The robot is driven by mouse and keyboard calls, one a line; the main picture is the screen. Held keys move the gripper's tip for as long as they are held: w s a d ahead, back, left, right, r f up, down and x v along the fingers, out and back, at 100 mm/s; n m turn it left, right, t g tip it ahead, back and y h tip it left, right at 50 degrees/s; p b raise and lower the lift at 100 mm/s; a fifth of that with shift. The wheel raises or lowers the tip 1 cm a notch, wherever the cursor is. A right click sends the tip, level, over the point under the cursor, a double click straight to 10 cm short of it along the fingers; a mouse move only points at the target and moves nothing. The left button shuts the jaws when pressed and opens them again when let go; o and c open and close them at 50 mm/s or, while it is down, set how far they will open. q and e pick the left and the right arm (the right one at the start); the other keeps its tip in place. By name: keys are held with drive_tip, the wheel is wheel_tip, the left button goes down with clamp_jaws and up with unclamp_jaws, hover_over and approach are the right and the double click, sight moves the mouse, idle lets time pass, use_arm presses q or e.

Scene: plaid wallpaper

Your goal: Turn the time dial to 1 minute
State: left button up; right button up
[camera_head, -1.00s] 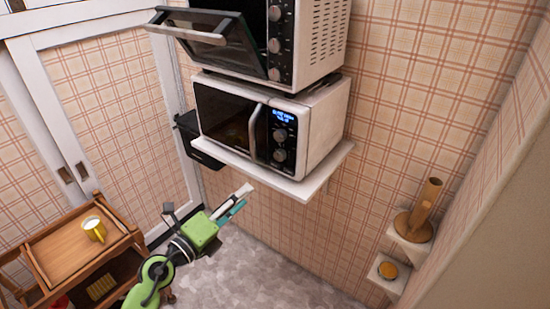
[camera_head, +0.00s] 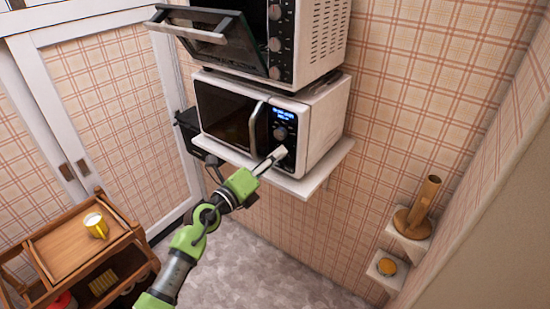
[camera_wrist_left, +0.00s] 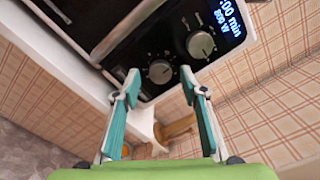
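The white microwave (camera_head: 325,120) stands on a wall shelf, with a black control panel and a lit display (camera_head: 283,114). Its upper dial (camera_head: 281,133) shows in the head view; my left gripper covers the lower dial there. The left wrist view shows the upper dial (camera_wrist_left: 201,43) by the display, which reads partly ":00 min" and "800 W", and the lower dial (camera_wrist_left: 160,71). I cannot read which dial is for time. My left gripper (camera_head: 277,156) is open in front of the panel, its fingertips (camera_wrist_left: 160,73) on either side of the lower dial in the picture. Contact cannot be told.
A toaster oven (camera_head: 320,40) with its door (camera_head: 205,28) hanging open sits above the microwave. The white shelf (camera_head: 310,183) juts out below it. A wooden cart (camera_head: 70,250) with a yellow mug (camera_head: 96,226) stands at lower left. Small wall shelves are at right.

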use_arm(q)
drive_tip(key=shift+w+d, duration=0.4)
drive_tip(key=shift+w, duration=0.05)
drive_tip(key=c, duration=1.1)
